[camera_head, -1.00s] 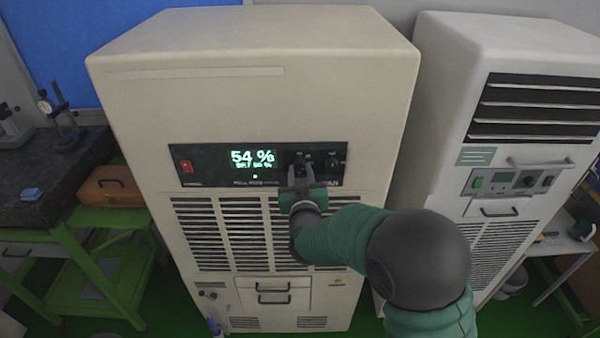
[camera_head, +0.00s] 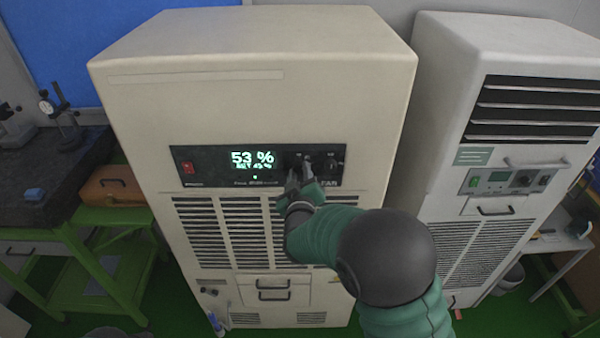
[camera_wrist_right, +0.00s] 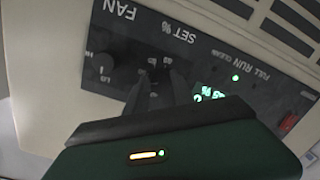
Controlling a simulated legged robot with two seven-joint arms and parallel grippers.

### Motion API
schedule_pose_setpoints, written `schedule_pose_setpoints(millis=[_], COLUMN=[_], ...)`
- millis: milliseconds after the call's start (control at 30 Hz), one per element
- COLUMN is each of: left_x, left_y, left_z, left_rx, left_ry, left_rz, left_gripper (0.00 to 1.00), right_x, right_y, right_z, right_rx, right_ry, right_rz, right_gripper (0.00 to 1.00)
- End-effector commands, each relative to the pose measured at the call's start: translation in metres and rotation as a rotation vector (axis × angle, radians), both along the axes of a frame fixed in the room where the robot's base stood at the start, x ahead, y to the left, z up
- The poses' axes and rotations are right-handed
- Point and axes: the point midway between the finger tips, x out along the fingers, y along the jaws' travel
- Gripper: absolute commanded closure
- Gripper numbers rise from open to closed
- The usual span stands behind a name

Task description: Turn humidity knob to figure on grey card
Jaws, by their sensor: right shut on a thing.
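The beige cabinet (camera_head: 250,105) has a black control panel (camera_head: 215,168) with a green display (camera_head: 252,158) reading 53 %, with a smaller line below it that is too blurred to read surely. My right gripper (camera_head: 298,178) is at the panel, right of the display, shut on the humidity knob. In the right wrist view the panel is upside down; my right gripper (camera_wrist_right: 158,80) has its fingers around the knob under the "SET %" label, mostly hiding it. The FAN knob (camera_wrist_right: 103,67) is beside it, apart from the fingers. I cannot make out a grey card. My left gripper is not in view.
A red switch (camera_head: 187,167) is at the panel's left end. A second white cabinet (camera_head: 450,110) stands close on the right. A green-framed stand (camera_head: 105,215) and a brown case (camera_head: 112,183) are on the left.

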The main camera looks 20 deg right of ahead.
Motion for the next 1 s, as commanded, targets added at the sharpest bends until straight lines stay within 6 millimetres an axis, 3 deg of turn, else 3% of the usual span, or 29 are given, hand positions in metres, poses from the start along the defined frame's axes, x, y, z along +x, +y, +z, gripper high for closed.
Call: schedule_pose_setpoints(millis=[267,300,433,767,867,1000], left_x=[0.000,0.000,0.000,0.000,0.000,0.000], left_y=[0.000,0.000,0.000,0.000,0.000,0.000], left_z=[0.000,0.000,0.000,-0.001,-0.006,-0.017], left_rx=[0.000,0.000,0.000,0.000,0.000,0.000], left_ry=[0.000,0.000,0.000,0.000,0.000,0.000], left_rz=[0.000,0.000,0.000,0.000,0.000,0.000], left_gripper=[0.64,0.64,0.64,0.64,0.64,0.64], right_x=[0.000,0.000,0.000,-0.002,-0.013,-0.047], right_y=[0.002,0.002,0.001,0.002,0.005,0.016], right_z=[-0.002,-0.002,-0.001,-0.001,0.000,0.002], right_rx=[0.000,0.000,0.000,0.001,0.002,0.002], right_ry=[0.003,0.003,0.002,0.001,0.000,-0.001], right_rz=[0.004,0.005,0.003,0.002,0.003,0.006], right_gripper=[1.00,0.65,0.49,0.49,0.49,0.49])
